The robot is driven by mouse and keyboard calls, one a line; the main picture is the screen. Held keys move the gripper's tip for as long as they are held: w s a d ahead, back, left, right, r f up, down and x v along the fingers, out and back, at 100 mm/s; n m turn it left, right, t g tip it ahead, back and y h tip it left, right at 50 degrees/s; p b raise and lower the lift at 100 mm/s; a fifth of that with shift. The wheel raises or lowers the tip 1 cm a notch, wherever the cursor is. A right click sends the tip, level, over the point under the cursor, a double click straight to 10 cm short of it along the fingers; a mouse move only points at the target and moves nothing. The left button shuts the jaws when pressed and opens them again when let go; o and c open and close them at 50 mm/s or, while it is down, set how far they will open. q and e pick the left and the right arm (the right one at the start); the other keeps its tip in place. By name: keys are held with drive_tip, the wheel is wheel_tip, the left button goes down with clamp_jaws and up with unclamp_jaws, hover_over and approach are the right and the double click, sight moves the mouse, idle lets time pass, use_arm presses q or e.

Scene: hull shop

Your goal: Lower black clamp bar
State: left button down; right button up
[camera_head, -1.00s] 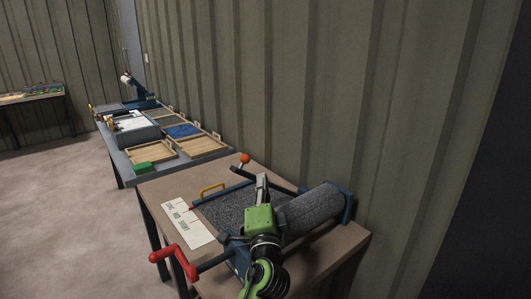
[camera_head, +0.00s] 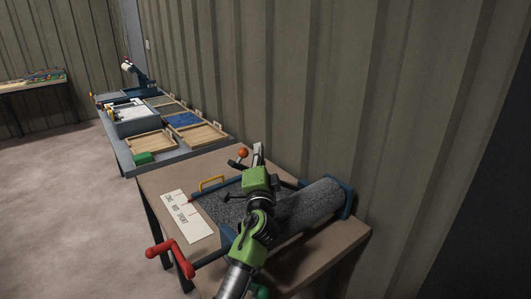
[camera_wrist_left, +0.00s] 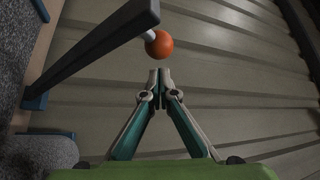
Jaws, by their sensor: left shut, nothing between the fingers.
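The black clamp bar (camera_wrist_left: 100,48) runs slantwise in the left wrist view and has an orange ball knob (camera_wrist_left: 159,44) at its end. In the head view the knob (camera_head: 243,153) sits just left of my left gripper (camera_head: 258,150), and most of the bar is hidden behind that gripper and its wrist. The bar stands above the grey speckled sheet (camera_head: 230,208) on the blue-framed fixture. My left gripper's closed fingertips (camera_wrist_left: 160,74) point at the knob, with a small visible gap below it in the wrist view. Nothing is between them. My right gripper is not in view.
A grey speckled roll (camera_head: 312,205) lies at the right of the fixture. A red crank (camera_head: 172,252) sticks out at the table's front left. A yellow handle (camera_head: 211,183) and a printed card (camera_head: 188,214) lie left. The corrugated wall (camera_head: 330,90) is close behind.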

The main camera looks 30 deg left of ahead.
use_arm(q)
drive_tip(key=shift+s+a+f, duration=0.25)
drive_tip(key=shift+s+a, duration=0.35)
drive_tip(key=shift+s, duration=0.1)
drive_tip(key=s+f+b, duration=0.1)
drive_tip(key=s+a+f+b, duration=0.1)
drive_tip(key=s+f, duration=0.1)
drive_tip(key=shift+a+f, duration=0.1)
drive_tip(key=shift+f, duration=0.2)
